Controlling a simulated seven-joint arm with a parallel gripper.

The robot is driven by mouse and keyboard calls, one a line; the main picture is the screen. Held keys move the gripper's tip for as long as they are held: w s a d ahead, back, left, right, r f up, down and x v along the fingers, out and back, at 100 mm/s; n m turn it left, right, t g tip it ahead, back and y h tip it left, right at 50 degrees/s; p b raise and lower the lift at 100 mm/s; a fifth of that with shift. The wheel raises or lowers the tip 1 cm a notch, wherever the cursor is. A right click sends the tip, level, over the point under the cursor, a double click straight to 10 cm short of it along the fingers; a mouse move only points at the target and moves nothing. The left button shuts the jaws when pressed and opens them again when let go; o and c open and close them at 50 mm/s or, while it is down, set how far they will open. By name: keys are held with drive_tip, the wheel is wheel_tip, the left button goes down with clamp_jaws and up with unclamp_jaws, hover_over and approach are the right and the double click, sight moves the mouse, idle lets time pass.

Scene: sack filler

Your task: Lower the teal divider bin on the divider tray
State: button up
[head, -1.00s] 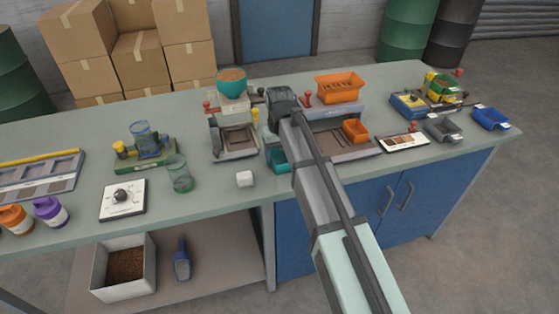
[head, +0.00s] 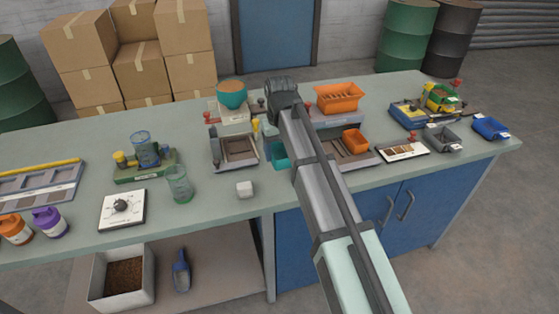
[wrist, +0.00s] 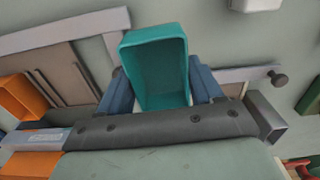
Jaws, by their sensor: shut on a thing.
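The teal divider bin (wrist: 155,70) is an open box in the wrist view. Its open side faces the camera and looks empty. My gripper (wrist: 162,82) is shut on it, with a blue finger on each side. In the head view part of the teal bin (head: 279,154) shows left of my arm, which hides the gripper's fingers. The divider tray (head: 360,160), grey-rimmed with brown slats, lies right of my arm and is partly hidden by it. It also shows at the left of the wrist view (wrist: 72,29). The bin appears beside the tray; its height is unclear.
A small orange bin (head: 354,140) sits at the divider tray's right. A larger orange bin (head: 337,97) stands behind. Another grey tray (head: 234,152) and a teal bowl (head: 232,94) are at left.

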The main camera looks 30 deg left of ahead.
wheel_tip(320, 180, up, 3)
drive_tip(key=shift+w+r, duration=0.1)
drive_tip(key=shift+r, duration=0.05)
drive_tip(key=shift+w+d+r, duration=0.2)
drive_tip(key=shift+d, duration=0.1)
drive_tip(key=w+d, duration=0.4)
drive_tip(key=w, duration=0.4)
drive_tip(key=w+d+r, duration=0.1)
drive_tip(key=w+d, duration=0.4)
drive_tip(key=w, duration=0.2)
drive_tip(key=shift+w+d+r, duration=0.15)
drive_tip(key=shift+w+d, duration=0.05)
drive_tip(key=shift+w, duration=0.2)
drive_tip(key=shift+f, duration=4.15)
drive_tip(key=shift+f, duration=0.7)
